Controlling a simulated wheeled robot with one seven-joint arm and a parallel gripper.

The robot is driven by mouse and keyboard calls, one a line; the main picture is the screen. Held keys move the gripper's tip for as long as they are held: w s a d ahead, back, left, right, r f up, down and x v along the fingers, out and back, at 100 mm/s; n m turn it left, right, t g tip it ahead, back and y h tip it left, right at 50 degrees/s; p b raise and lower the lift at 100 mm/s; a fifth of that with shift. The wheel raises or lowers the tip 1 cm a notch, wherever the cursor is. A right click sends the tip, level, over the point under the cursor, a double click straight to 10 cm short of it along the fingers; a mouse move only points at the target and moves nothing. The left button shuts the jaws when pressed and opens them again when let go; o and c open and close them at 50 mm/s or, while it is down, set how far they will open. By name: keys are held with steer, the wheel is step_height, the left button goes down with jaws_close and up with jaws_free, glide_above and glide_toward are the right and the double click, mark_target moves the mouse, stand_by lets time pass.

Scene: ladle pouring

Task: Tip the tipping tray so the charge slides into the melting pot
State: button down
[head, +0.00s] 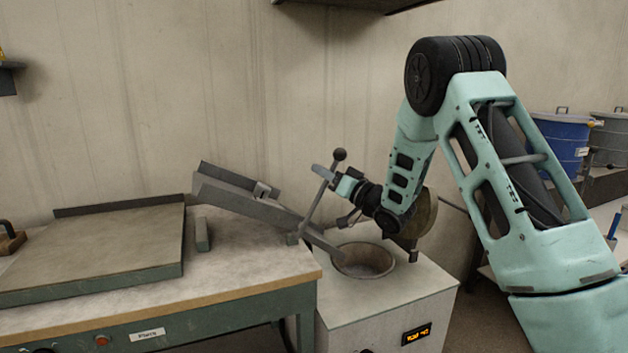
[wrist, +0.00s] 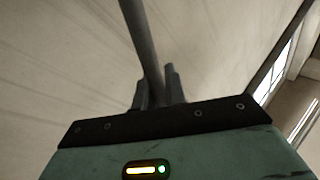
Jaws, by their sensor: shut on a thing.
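The tipping tray (head: 245,201) is a grey metal trough in the head view. It is tilted, its left end raised and its right end low over the melting pot (head: 364,260), a round opening in the white furnace top. A small grey block (head: 262,189) shows at the tray's upper edge; I cannot tell whether it is the charge. The pot's inside looks dull grey. A lever with a ball knob (head: 340,155) rises beside the tray. My gripper (head: 324,173) is shut on the lever's rod, below the knob. The rod (wrist: 141,40) runs between the fingers in the wrist view.
The workbench (head: 255,262) stands left of the furnace, with a large flat plate (head: 100,250) and a small grey bar (head: 202,234) on it. A display (head: 417,334) glows on the furnace front. A blue drum (head: 563,140) stands at the right. A shelf overhangs above.

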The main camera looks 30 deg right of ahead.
steer(key=shift+s+d+f+m+t+h+b, duration=0.1)
steer(key=shift+d+f+m+t+b, duration=0.1)
steer(key=shift+d+f+m+b, duration=0.3)
steer(key=shift+s+d+f+m+t+h+b, duration=0.1)
steer(key=shift+d+f+m+t+b, duration=0.15)
steer(key=shift+d+m+b, duration=0.35)
steer(key=shift+d+f+m+t+h+b, duration=0.15)
steer(key=shift+d+f+m+b, duration=0.15)
steer(key=shift+d, duration=0.4)
steer(key=shift+d+f, duration=0.1)
steer(key=shift+f, duration=0.05)
steer(key=c, duration=1.5)
jaws_free()
steer(key=shift+o, duration=0.2)
steer(key=b+v, duration=0.2)
steer(key=v, duration=1.5)
steer(key=shift+s+b, duration=0.2)
steer(key=shift+b, duration=0.1)
steer(key=shift+f, duration=0.1)
